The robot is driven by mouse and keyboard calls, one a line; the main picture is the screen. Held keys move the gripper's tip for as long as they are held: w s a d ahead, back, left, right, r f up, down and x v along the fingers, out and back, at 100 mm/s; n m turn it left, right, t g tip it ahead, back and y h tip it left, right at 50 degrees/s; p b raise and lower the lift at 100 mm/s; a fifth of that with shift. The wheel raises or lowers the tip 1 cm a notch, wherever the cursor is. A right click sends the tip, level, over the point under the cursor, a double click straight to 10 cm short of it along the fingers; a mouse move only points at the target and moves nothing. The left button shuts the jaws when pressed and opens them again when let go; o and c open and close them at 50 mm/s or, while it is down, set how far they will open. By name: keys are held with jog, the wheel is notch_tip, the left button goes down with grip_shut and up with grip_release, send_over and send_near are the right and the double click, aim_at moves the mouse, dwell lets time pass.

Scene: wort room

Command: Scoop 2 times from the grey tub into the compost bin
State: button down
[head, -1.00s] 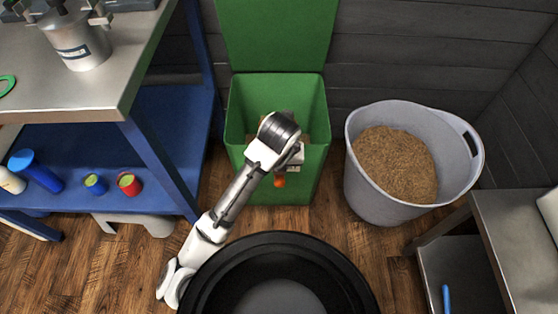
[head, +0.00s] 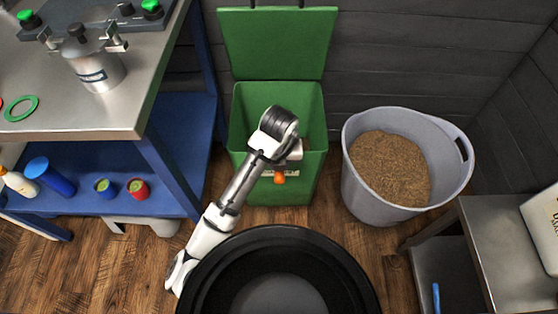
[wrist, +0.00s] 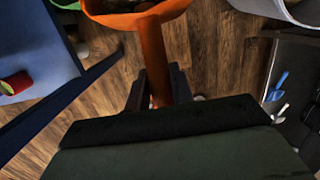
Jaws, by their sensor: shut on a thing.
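My gripper (wrist: 157,90) is shut on the handle of an orange scoop (wrist: 152,55). The scoop's bowl is at the top edge of the wrist view, with some brown material partly visible in it. In the head view my wrist is over the front of the green compost bin (head: 250,188), and only a small orange part of the scoop (head: 279,177) shows below it. The bin's lid (head: 278,45) stands open at the back. My arm hides part of the bin's inside. The grey tub (head: 362,193), holding brown grain, stands to the right of the bin.
A steel-topped blue bench (head: 165,160) stands at left, with a metal canister (head: 98,68) on top and bottles and small cups on its shelf. A steel table (head: 510,235) is at the lower right. Wood floor shows between bin and tub.

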jog(key=shift+w+r+g+p, duration=0.3)
jog(key=shift+r+p, duration=0.3)
jog(key=shift+p, duration=0.7)
jog(key=shift+w+r+g+p, duration=0.25)
jog(key=shift+r+p, duration=0.4)
jog(key=shift+p, duration=0.65)
jog(key=shift+w+r+g+p, duration=0.15)
jog(key=shift+r+g+p, duration=0.35)
jog(key=shift+p, duration=0.8)
jog(key=w+r+g+p, duration=0.1)
jog(key=w+r+p, duration=0.1)
jog(key=p, duration=0.2)
jog(key=shift+w+g, duration=0.15)
jog(key=shift+g, duration=0.1)
jog(key=w+r+g+p, duration=0.5)
jog(key=w+g+p, duration=0.1)
jog(key=w, duration=0.4)
jog(key=shift+r+g, duration=0.3)
jog(key=shift+r, duration=0.1)
jog(key=shift+a+f, duration=0.1)
jog(key=shift+s+t+b, duration=0.1)
jog(key=shift+t+b, duration=0.25)
jog(key=shift+t, duration=0.05)
